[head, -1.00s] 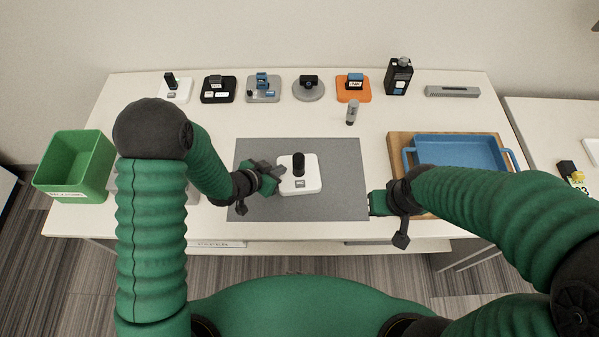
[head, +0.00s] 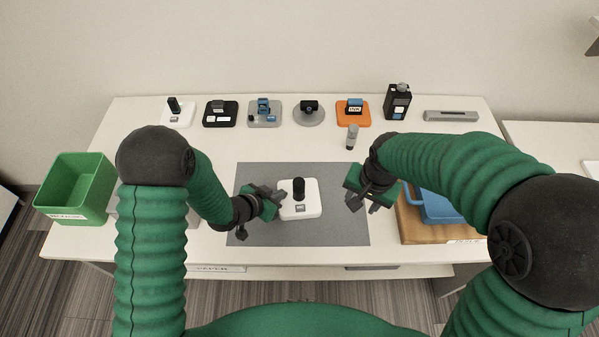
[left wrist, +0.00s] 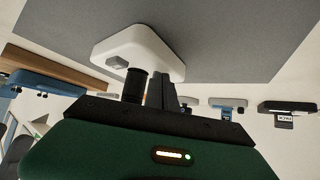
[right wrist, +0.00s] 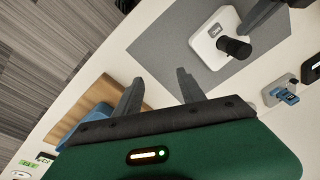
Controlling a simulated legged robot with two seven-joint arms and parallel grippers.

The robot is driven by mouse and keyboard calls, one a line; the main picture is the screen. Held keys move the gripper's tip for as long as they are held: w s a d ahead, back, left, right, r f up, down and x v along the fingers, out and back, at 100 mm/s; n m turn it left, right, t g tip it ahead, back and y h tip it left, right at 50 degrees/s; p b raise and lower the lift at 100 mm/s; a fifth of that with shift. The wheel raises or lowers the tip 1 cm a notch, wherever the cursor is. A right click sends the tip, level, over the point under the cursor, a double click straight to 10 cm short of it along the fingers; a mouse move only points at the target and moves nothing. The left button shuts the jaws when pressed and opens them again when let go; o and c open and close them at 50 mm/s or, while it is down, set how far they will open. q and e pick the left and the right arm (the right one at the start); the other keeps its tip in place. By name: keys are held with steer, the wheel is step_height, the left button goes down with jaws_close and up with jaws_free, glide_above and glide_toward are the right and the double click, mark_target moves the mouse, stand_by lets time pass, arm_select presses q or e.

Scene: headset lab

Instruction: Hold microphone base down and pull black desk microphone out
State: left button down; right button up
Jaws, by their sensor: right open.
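The black desk microphone (head: 299,187) stands upright in its white base (head: 314,206) on the grey mat (head: 345,228). Both also show in the left wrist view, the microphone (left wrist: 134,85) and the base (left wrist: 140,45), and in the right wrist view, the microphone (right wrist: 236,47) and the base (right wrist: 205,42). My left gripper (head: 279,198) is at the base's left edge, its fingers close together; I cannot tell whether they touch the base. My right gripper (head: 362,203) is open and empty, right of the base above the mat's right edge; its fingers (right wrist: 158,82) show apart.
A small grey cylinder (head: 352,137) stands behind the mat. A green bin (head: 78,190) is at left. A blue tray (head: 437,210) on a wooden board (head: 412,226) is at right, partly hidden by my arm.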

steer(key=shift+o, duration=0.7)
steer(key=w+a+m+g, duration=0.1)
steer(key=w+a+m, duration=0.4)
steer(key=w+a, duration=0.1)
steer(key=shift+w+a, duration=0.35)
steer(key=shift+a, duration=0.05)
steer(key=m, duration=0.6)
glide_toward(298, 189)
steer(key=w, duration=0.1)
steer(key=w+f, duration=0.1)
steer(key=shift+w+f+g, duration=0.3)
steer(key=shift+g, duration=0.1)
steer(key=shift+a+f, duration=0.1)
steer(key=shift+f, duration=0.1)
step_height(298, 189, down, 11)
steer(key=shift+f, duration=0.25)
jaws_close()
steer(key=shift+r, duration=0.1)
